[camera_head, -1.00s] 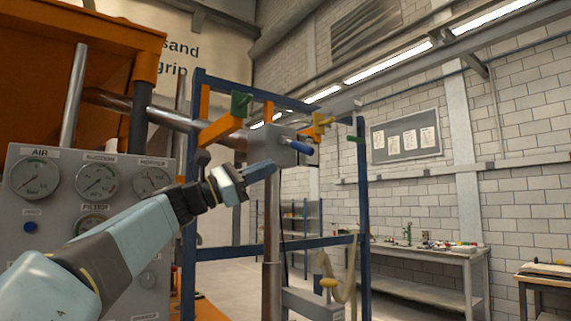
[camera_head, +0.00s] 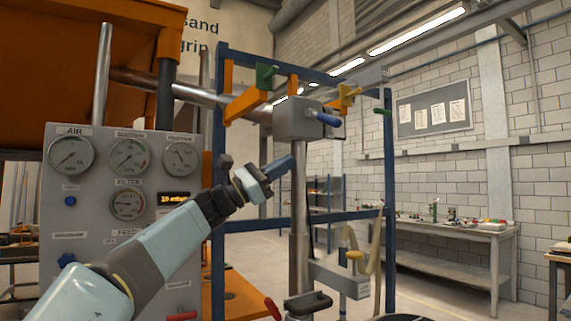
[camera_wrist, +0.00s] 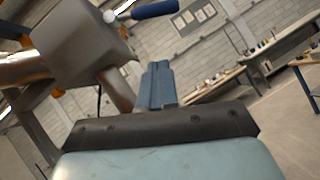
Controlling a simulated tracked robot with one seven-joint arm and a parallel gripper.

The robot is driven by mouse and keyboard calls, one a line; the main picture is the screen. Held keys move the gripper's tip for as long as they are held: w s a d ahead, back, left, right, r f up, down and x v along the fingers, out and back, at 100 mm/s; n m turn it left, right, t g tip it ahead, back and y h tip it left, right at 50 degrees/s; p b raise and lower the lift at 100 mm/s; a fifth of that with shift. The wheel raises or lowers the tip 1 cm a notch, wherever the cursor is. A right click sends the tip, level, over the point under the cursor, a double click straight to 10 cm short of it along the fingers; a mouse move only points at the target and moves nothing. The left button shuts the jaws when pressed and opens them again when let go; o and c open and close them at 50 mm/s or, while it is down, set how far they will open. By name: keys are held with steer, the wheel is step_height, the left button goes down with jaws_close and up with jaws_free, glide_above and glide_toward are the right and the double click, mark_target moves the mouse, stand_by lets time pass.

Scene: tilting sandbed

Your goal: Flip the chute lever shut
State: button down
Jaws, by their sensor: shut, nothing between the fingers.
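A lever with a blue handle (camera_head: 328,120) sticks out from a grey box (camera_head: 296,119) on a metal pipe. No label shows which lever is the chute lever. In the wrist view the blue handle (camera_wrist: 155,9) is at the top edge, pointing right, with the grey box (camera_wrist: 85,45) to its left. My gripper (camera_head: 288,162) is shut and empty, below the grey box and lower left of the blue handle, apart from it. The shut fingers also show in the wrist view (camera_wrist: 158,72), below the handle.
A blue frame (camera_head: 389,200) surrounds the pipe. Other handles are green (camera_head: 266,74), yellow (camera_head: 355,255), red (camera_head: 272,306) and black (camera_head: 308,304). A gauge panel (camera_head: 100,215) stands left. A workbench (camera_head: 450,231) is at the back right.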

mark_target(324, 118)
steer(key=w+d+r, duration=0.1)
steer(key=d+r, duration=0.6)
steer(key=shift+d+r, duration=0.15)
steer(key=shift+d, duration=0.05)
